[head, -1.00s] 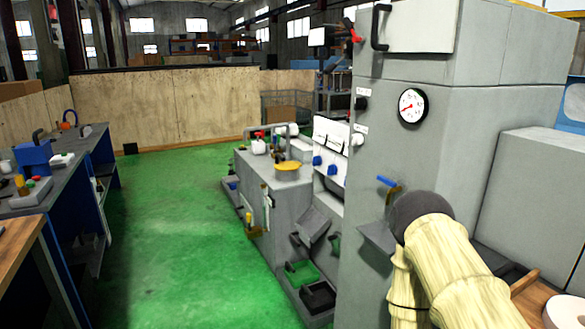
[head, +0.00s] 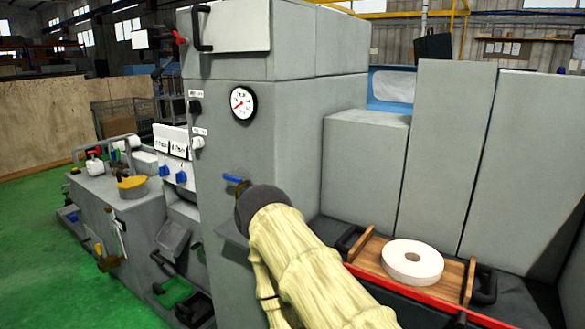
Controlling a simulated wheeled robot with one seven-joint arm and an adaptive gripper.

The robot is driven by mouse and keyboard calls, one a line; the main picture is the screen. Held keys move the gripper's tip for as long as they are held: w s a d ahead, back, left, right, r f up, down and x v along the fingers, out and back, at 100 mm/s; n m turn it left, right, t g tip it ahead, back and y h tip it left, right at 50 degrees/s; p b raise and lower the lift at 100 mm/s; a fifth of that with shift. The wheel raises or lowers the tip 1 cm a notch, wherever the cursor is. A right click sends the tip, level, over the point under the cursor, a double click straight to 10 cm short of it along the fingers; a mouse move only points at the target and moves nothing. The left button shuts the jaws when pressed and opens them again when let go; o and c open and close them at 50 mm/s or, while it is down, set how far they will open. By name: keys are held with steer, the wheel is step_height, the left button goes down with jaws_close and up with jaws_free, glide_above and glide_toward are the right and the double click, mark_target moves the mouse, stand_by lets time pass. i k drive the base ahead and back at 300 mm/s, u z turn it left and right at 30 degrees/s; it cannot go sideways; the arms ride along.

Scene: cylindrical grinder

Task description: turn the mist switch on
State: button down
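On the left face of the tall grey cabinet (head: 235,150) are two small labelled controls. One is a black knob (head: 195,107); below it is a white knob (head: 198,142). Their labels are too small to read, so I cannot tell which one is the mist switch or how either is set. My arm (head: 305,265), in a pale yellow ribbed sleeve with a dark grey rounded end, reaches up from the bottom towards the cabinet front. My gripper does not show.
A pressure gauge (head: 243,103) and a blue-handled valve (head: 236,179) are on the cabinet. A wooden tray (head: 366,259) holding a white grinding wheel (head: 412,262) lies at the right. A low machine with a yellow-topped part (head: 131,184) stands at the left. Green floor (head: 45,270) is clear there.

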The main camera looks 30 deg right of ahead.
mark_target(194, 105)
steer(key=u, duration=0.2)
steer(key=k, duration=0.4)
steer(key=z, duration=0.7)
steer(key=i, duration=0.7)
steer(key=u, duration=0.65)
steer(key=i, duration=0.6)
steer(key=u, duration=0.55)
